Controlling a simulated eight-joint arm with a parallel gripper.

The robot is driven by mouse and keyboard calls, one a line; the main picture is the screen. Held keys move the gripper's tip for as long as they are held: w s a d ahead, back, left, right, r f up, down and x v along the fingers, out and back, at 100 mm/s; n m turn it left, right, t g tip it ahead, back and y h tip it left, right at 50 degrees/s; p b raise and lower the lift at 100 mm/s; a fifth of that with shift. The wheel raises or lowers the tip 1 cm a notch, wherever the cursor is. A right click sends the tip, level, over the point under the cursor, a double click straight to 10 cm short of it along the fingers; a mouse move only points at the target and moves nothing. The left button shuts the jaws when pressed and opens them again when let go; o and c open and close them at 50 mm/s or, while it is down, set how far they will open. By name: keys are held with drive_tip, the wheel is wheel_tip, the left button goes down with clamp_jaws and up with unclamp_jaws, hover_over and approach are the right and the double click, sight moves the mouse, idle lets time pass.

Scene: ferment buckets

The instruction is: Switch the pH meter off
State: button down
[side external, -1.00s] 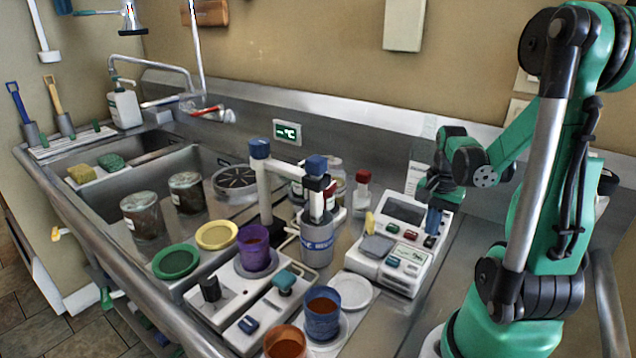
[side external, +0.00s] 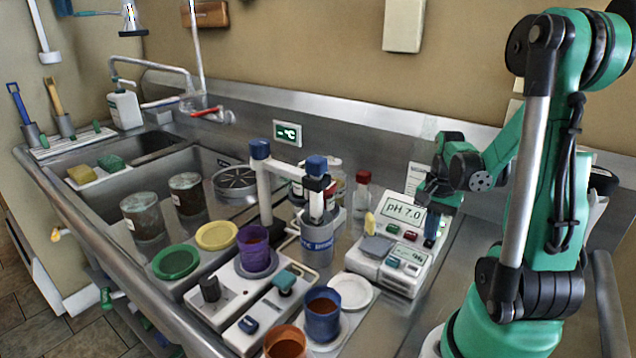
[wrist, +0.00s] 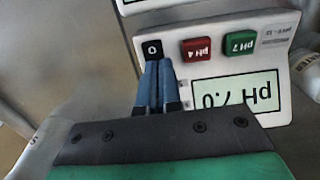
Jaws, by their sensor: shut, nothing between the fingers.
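The white pH meter (side external: 381,217) stands at the right of the steel counter, and it also shows in the wrist view (wrist: 218,68). Its screen (side external: 403,211) is lit and reads pH 7.0, upside down in the wrist view (wrist: 236,92). A black button marked 0 (wrist: 152,47), a red pH 4 button (wrist: 197,49) and a green pH 7 button (wrist: 240,42) sit in a row. My gripper (wrist: 154,64) is shut and empty, with its blue fingertips at the black button's edge. I cannot tell if they touch it. In the side view my gripper (side external: 430,240) points down over the meter.
A white device with a grey plate (side external: 377,246) and small display stands directly in front of the meter. A white dish (side external: 358,292), blue cup (side external: 322,318) and red-capped bottle (side external: 362,190) are to the left. Bare steel counter lies right of the meter.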

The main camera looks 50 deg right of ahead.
drive_tip(key=shift+d+f+h, duration=0.2)
drive_tip(key=shift+f+h, duration=0.1)
drive_tip(key=shift+f, duration=0.2)
drive_tip(key=shift+w+a+r, duration=0.1)
drive_tip(key=shift+a+r, duration=0.1)
drive_tip(key=shift+a, duration=0.7)
drive_tip(key=shift+r, duration=0.1)
wheel_tip(320, 180, up, 14)
drive_tip(key=d, duration=0.1)
drive_tip(key=shift+r, duration=0.25)
drive_tip(key=shift+d, duration=0.1)
drive_tip(key=w+a+f+n+t, duration=0.1)
drive_tip(key=w+a+n+t, duration=0.1)
drive_tip(key=w+a+n, duration=0.2)
drive_tip(key=w+a+f+n+t, duration=0.1)
drive_tip(key=w+a+n+t, duration=0.2)
drive_tip(key=a+n, duration=0.5)
drive_tip(key=w+a+f+n+t, duration=0.2)
drive_tip(key=w+a+n, duration=0.2)
drive_tip(key=a, duration=0.5)
drive_tip(key=shift+w+a+n, duration=0.3)
drive_tip(key=shift+w+n, duration=0.1)
drive_tip(key=shift+n, duration=0.6)
